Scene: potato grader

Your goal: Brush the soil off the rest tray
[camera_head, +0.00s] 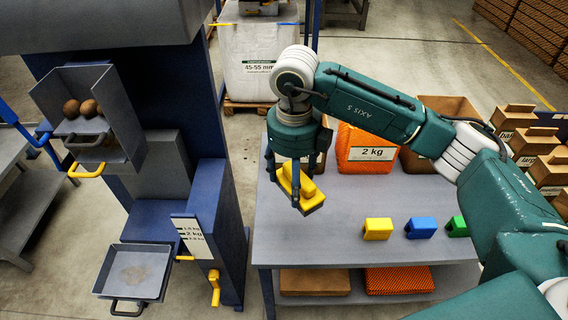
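The rest tray (104,281), a shallow grey tray with a dark front handle, juts out low from the blue machine at the lower left. My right gripper (284,192) points down over the left part of the table, well to the right of the tray. Its fingers are closed around a yellow brush-like block with a raised grip (309,189). Whether the block touches the table is unclear. My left gripper is not in view.
The grey table (330,238) holds yellow (378,229), blue (421,227) and green (457,226) blocks and an orange 2 kg bag (365,155). An upper grey pan (112,142) holds potatoes. A yellow crank (214,288) sticks out between tray and table.

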